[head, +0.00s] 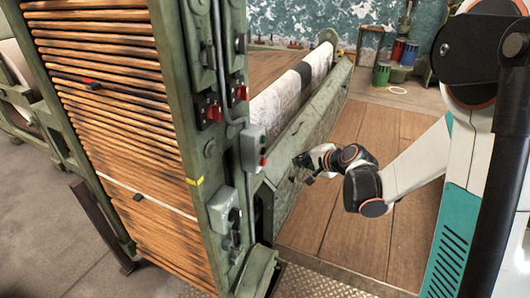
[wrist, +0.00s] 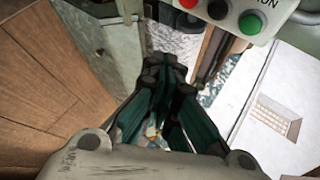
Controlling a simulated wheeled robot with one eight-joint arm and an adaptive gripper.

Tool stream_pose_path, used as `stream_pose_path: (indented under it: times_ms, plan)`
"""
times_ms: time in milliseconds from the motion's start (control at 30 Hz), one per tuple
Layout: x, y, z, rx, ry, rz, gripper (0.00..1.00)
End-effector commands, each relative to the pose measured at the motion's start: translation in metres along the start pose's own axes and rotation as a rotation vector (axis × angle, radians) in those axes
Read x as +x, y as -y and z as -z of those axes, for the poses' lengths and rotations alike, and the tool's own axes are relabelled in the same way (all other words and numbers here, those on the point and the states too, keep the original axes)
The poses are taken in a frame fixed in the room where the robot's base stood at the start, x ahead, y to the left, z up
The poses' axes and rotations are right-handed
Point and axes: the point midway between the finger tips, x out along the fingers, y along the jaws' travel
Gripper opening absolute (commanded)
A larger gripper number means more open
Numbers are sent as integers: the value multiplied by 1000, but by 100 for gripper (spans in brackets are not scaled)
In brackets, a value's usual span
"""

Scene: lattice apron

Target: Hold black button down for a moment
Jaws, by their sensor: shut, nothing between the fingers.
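The black button (wrist: 217,9) sits between a red button (wrist: 188,2) and a green button (wrist: 250,23) on a pale control box (wrist: 270,10) at the top of the wrist view. In the head view the same box (head: 250,150) is fixed to the green machine post, and its buttons are very small. My gripper (wrist: 165,66) is shut and empty, with dark green fingers. In the head view my gripper (head: 304,161) is to the right of the box, apart from it in the picture. No contact with the black button shows.
A green machine frame (head: 197,150) with wooden slats stands left. A second grey box (head: 222,208) with a lever is below the control box. A sloping green panel (head: 310,130) lies behind my gripper. Wooden floor (head: 375,130) is open to the right.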

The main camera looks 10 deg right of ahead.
Motion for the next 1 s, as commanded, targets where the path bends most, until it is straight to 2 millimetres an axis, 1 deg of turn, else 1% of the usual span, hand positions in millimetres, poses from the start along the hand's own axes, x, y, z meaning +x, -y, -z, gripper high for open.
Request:
stream_pose_path:
  times_ms: [600, 800, 1000]
  plan:
    - [50, 37, -37, -1, 1, 1, 0]
    - [58, 42, -42, -1, 1, 0, 0]
    - [58, 43, -43, 0, 0, 0, 0]
